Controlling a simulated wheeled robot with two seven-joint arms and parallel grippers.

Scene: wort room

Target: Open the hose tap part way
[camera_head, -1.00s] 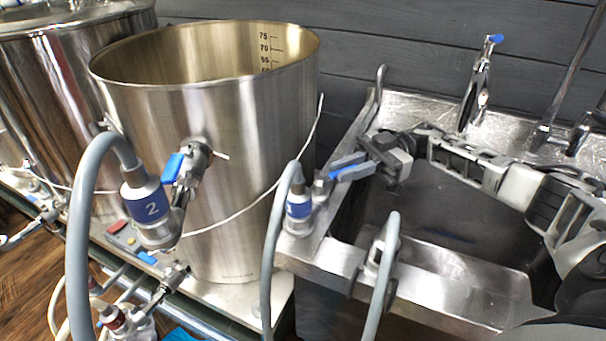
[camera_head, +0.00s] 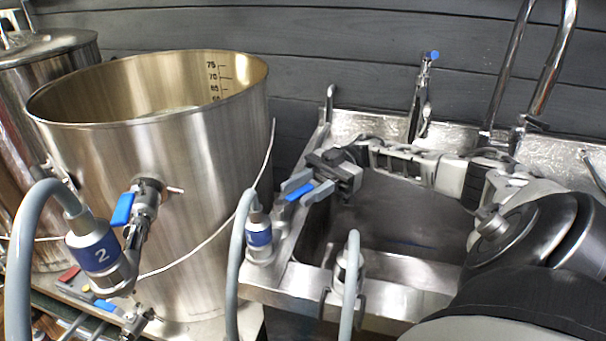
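The hose tap stands on the left rim of the sink, and its blue lever (camera_head: 299,191) shows at my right gripper. A grey hose (camera_head: 233,275) with a blue-banded coupling (camera_head: 258,236) comes up beside it. My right gripper (camera_head: 297,193) reaches in from the right across the sink. Its two grey fingers are apart, one on each side of the blue lever. I cannot tell whether either finger touches the lever. The tap's body is partly hidden behind the coupling and fingers. My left gripper is not in view.
A large steel pot (camera_head: 195,150) with its own blue-handled valve (camera_head: 123,209) and a hose coupling marked 2 (camera_head: 92,247) stands at left. The sink basin (camera_head: 395,225) is empty beneath my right arm. A blue-topped faucet (camera_head: 421,95) stands behind the sink.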

